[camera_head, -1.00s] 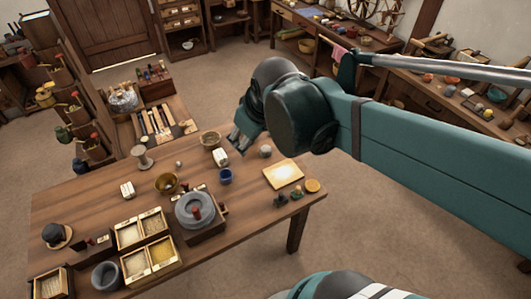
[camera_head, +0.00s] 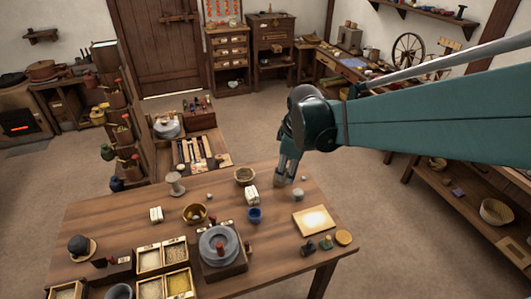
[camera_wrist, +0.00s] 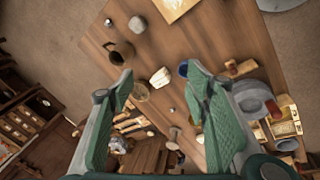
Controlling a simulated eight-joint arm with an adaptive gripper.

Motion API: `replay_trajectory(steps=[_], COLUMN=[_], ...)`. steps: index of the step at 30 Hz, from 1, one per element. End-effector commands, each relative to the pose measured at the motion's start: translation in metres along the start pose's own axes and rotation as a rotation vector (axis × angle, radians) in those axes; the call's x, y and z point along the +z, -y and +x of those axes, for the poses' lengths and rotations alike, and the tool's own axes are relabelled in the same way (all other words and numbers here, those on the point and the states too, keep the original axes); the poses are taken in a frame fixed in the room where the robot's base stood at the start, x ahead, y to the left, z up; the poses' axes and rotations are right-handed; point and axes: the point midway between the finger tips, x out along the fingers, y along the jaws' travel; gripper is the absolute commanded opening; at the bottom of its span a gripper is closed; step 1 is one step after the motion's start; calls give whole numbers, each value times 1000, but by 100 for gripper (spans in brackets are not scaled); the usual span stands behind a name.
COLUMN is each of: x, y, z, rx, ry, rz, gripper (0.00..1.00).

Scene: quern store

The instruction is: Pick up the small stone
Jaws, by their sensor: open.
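A small grey rounded stone (camera_head: 298,195) lies on the wooden table (camera_head: 120,215), right of the blue cup (camera_head: 255,215). It seems to be the grey lump at the top of the wrist view (camera_wrist: 137,24). A smaller round pebble (camera_head: 209,196) lies near the spool; a tiny pebble also shows at the upper left of the wrist view (camera_wrist: 109,22). I cannot tell which is meant. My gripper (camera_head: 286,181) is above the far side of the table, left of and behind the grey stone. In the wrist view its fingers (camera_wrist: 160,72) are spread, with nothing held.
A brown mug (camera_wrist: 118,50) stands close to the left fingertip in the wrist view. A white block (camera_head: 252,194), a bowl (camera_head: 245,176) and a yellow bowl (camera_head: 195,214) stand nearby. The quern (camera_head: 219,245) and a pale board (camera_head: 314,220) are nearer the front.

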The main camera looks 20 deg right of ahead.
Motion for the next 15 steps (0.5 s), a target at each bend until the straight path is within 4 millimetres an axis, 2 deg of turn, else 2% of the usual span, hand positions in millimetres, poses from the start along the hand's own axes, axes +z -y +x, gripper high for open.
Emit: replay_trajectory(steps=[15], x=[10], y=[-48], z=[81], rx=[-96], ry=[50], rz=[-288], gripper=[48])
